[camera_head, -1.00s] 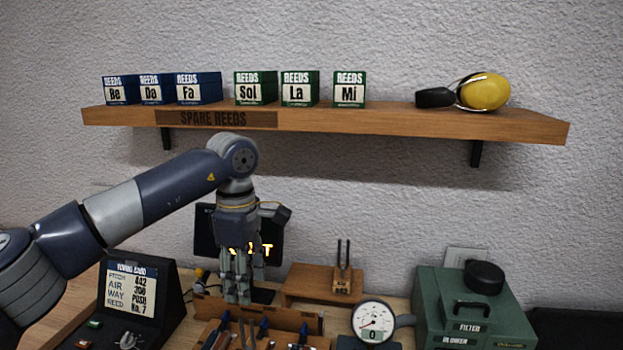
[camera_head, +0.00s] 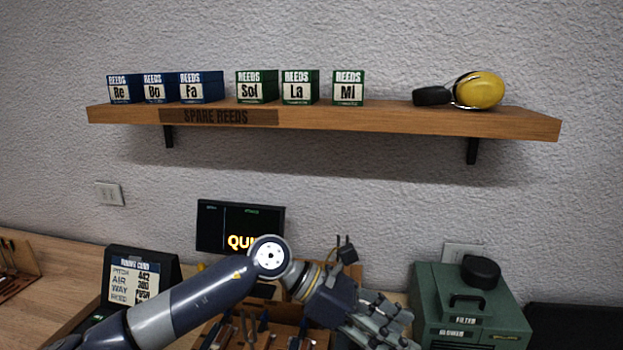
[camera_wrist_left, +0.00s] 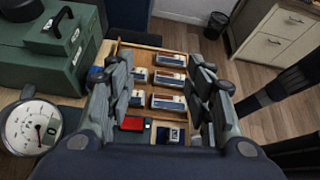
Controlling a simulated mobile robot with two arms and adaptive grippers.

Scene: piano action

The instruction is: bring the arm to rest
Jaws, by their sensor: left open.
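My left arm comes in from the left in the head view. Its gripper (camera_head: 385,322) is open, low over the bench, just left of the green filter box. In the left wrist view the open fingers (camera_wrist_left: 160,95) spread apart with nothing between them. My right gripper is in neither view.
The green filter box (camera_head: 468,305) with a black knob stands at right; it also shows in the wrist view (camera_wrist_left: 50,60). A round gauge (camera_wrist_left: 32,127) is close to the fingers. A screen (camera_head: 240,228), a card stand (camera_head: 138,278) and a wooden tool holder (camera_head: 285,325) stand nearby. A shelf (camera_head: 350,120) runs above.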

